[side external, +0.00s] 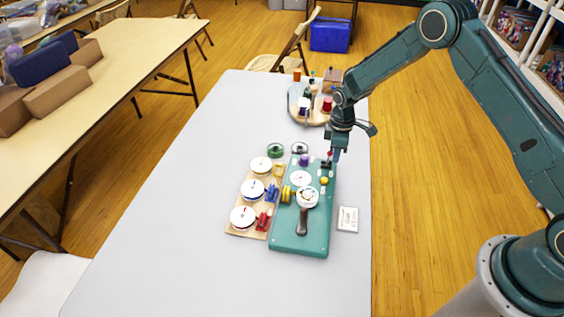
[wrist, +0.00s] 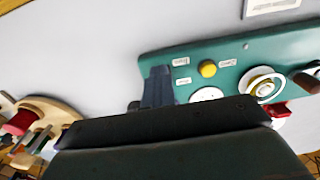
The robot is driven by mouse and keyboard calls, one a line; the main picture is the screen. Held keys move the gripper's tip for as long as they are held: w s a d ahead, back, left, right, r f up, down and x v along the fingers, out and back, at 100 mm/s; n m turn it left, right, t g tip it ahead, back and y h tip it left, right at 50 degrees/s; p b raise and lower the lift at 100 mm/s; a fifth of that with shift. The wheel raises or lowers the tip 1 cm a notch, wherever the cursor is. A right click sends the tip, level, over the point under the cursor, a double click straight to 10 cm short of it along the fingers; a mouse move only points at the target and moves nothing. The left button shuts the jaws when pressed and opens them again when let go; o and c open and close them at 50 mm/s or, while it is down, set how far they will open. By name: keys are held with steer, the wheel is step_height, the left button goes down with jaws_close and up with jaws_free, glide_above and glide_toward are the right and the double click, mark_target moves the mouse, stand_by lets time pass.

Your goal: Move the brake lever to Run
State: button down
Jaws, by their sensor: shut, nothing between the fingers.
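The teal machine board (side external: 290,244) lies on the grey table and also shows in the wrist view (wrist: 280,47). A small dark lever with a red top (side external: 328,157), which looks like the brake lever, stands at the board's far right corner. My gripper (side external: 337,156) is shut and empty, pointing down right beside that lever; I cannot tell if they touch. In the wrist view my closed fingers (wrist: 160,74) are over the board's end, beside small white labels (wrist: 181,61) too small to read. The lever is not clear there, so its setting cannot be told.
A yellow knob (side external: 324,181), a white dial (side external: 307,197) and a dark-handled crank (side external: 302,226) are on the board. A wooden board with white spools (side external: 236,228) lies left. A round wooden tray (side external: 294,103) stands behind. A white card (side external: 347,219) lies right.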

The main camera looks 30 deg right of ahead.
steer(key=shift+s+d, duration=0.1)
steer(key=shift+s+d+f, duration=0.2)
steer(key=shift+s+d, duration=0.2)
stand_by(0.4)
steer(key=c, duration=1.8)
jaws_free()
steer(key=shift+c, duration=0.2)
step_height(320, 180, up, 7)
steer(key=shift+r, duration=0.2)
